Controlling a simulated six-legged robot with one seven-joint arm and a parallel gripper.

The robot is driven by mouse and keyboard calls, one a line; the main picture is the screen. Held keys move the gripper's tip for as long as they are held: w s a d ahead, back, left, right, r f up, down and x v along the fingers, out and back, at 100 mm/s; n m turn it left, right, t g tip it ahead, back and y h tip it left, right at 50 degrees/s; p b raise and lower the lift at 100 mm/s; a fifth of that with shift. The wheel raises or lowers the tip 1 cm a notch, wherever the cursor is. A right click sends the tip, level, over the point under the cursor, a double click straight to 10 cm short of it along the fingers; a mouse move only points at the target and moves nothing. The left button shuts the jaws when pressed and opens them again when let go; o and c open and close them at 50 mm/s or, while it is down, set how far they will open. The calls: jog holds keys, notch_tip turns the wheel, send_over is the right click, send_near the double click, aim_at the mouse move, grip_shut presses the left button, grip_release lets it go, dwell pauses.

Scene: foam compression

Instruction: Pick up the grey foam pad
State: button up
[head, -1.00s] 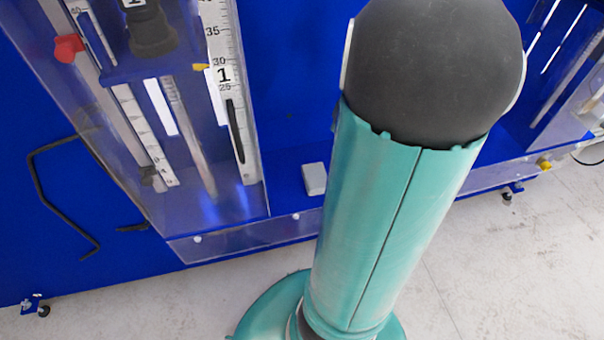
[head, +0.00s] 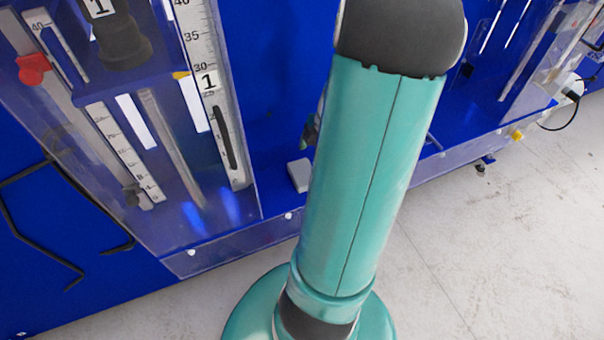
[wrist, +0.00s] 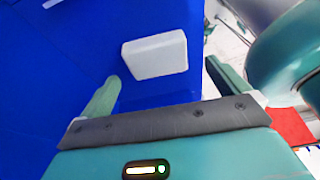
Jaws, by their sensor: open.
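The grey foam pad (head: 300,175) is a small light block on the blue surface, just left of my teal arm in the head view. In the wrist view the pad (wrist: 155,56) looks pale and lies ahead of my gripper (wrist: 162,72). My gripper's two green fingers are spread wide and empty. In the head view my arm hides most of the gripper.
A clear-walled station with a numbered ruler scale (head: 212,95) and a red knob (head: 33,69) stands left of the pad. A low clear wall (head: 240,240) runs along the front edge. A black bent rod (head: 95,205) is at far left. Blue surface around the pad is clear.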

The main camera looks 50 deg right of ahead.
aim_at(304, 171)
jog(key=x, duration=0.5)
jog(key=shift+w+a+f, duration=0.1)
jog(key=shift+w+f, duration=0.1)
jog(key=shift+w, duration=0.2)
jog(key=c, duration=0.8)
